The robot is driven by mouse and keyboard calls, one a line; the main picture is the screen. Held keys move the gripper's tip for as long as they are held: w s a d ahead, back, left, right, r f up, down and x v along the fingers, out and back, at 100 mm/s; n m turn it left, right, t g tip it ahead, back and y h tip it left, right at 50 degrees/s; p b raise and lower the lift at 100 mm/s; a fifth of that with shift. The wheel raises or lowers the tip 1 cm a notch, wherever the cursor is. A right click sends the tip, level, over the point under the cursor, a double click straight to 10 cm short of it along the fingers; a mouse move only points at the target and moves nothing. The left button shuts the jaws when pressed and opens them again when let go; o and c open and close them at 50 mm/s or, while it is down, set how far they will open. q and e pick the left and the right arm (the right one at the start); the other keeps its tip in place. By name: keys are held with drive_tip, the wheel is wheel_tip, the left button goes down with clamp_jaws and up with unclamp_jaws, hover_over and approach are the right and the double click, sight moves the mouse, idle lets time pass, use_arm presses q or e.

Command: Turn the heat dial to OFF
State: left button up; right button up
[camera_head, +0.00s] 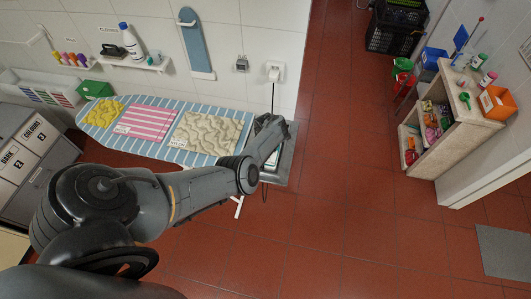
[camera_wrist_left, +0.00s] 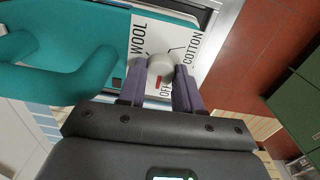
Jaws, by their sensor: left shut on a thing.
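The heat dial (camera_wrist_left: 160,66) is a round pale knob on a white panel (camera_wrist_left: 142,27) marked WOOL, COTTON and, partly hidden, OFF. A small red mark shows at the dial's lower side, close to the OFF lettering. My left gripper (camera_wrist_left: 161,74) is shut on the dial, with one finger at each side. The panel is set in a large teal body with a thick teal handle (camera_wrist_left: 50,85), which looks like an iron. In the head view my left gripper (camera_head: 270,130) is at the right end of the ironing board and hides the dial. My right gripper is not in view.
The striped ironing board (camera_head: 172,153) holds yellow, pink-striped and beige cloths. A wall shelf (camera_head: 135,62) with bottles is behind it. A cluttered shelf unit (camera_head: 455,125) and a black crate (camera_head: 396,27) stand at the right. The red tiled floor between is clear.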

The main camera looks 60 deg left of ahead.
use_arm(q)
drive_tip(key=shift+n+b, duration=0.4)
drive_tip(key=shift+n, duration=0.7)
drive_tip(key=o, duration=1)
drive_tip(key=shift+o, duration=0.2)
wheel_tip(320, 180, up, 11)
drive_tip(key=p, duration=0.2)
drive_tip(key=shift+p, duration=0.4)
